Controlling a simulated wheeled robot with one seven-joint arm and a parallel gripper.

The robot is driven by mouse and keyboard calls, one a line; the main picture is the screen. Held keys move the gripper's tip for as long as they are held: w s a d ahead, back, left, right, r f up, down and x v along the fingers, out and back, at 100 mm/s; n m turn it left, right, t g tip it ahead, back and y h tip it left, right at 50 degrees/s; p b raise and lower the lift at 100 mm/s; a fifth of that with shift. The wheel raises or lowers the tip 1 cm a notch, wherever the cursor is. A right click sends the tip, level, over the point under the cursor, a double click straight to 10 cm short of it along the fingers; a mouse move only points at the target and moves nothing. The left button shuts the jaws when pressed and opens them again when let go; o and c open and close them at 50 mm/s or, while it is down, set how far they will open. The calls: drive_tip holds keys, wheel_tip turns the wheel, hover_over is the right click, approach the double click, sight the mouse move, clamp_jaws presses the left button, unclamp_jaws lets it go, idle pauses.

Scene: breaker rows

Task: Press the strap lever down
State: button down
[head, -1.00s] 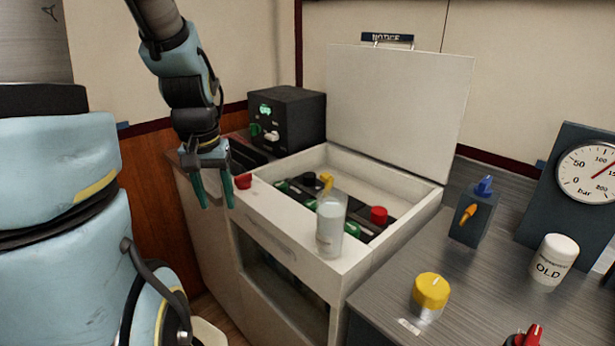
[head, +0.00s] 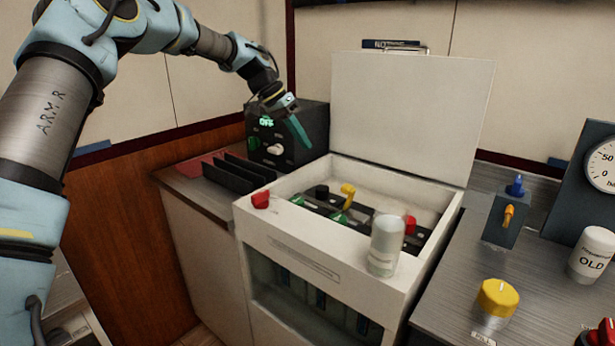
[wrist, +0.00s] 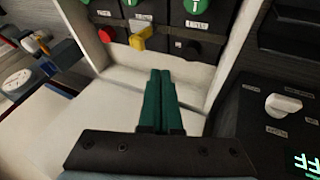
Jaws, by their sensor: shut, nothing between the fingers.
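The open white box (head: 325,228) holds a row of breaker units.
The raised lid (head: 410,115) stands behind. A black unit (head: 300,140) with a lit display is left; a blue-and-orange switch box (head: 503,217) and yellow knob (head: 497,298) are right.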

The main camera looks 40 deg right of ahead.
drive_tip(key=shift+w+d+r, duration=0.1)
drive_tip(key=shift+w+r, duration=0.05)
idle(0.3)
drive_tip(key=s+d+f+p, duration=0.5)
drive_tip(key=s+f, duration=0.1)
drive_tip(key=f, duration=0.3)
drive_tip(key=shift+s+d+f, duration=0.2)
drive_tip(key=shift+s+f, duration=0.05)
drive_tip(key=shift+s, duration=0.15)
drive_tip(key=shift+s, duration=0.1)
